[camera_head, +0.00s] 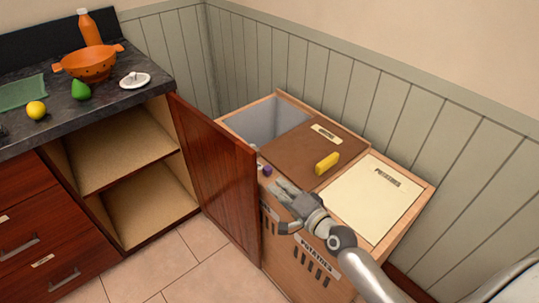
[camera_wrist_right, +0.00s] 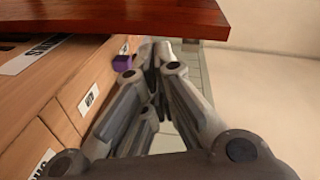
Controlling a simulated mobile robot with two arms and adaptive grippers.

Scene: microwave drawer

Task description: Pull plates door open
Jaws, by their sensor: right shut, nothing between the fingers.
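The reddish-brown cabinet door (camera_head: 215,170) stands wide open, swung out from the right side of a cabinet with two bare shelves (camera_head: 125,150). No plates or plates label show. My right gripper (camera_head: 277,187) is shut and empty, to the right of the door's free edge and above the front of the wooden bin unit. In the right wrist view my right gripper (camera_wrist_right: 154,65) has its fingers together, and the door (camera_wrist_right: 130,18) spans the top. I cannot tell whether the fingers touch the door. My left gripper is out of view.
The wooden bin unit (camera_head: 285,262) stands close right of the door, with a brown lid (camera_head: 290,155), yellow handle (camera_head: 327,163) and small purple piece (camera_head: 267,170). Drawers (camera_head: 35,235) are left. The counter holds an orange colander (camera_head: 88,64). Floor tiles (camera_head: 185,265) before the shelves are clear.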

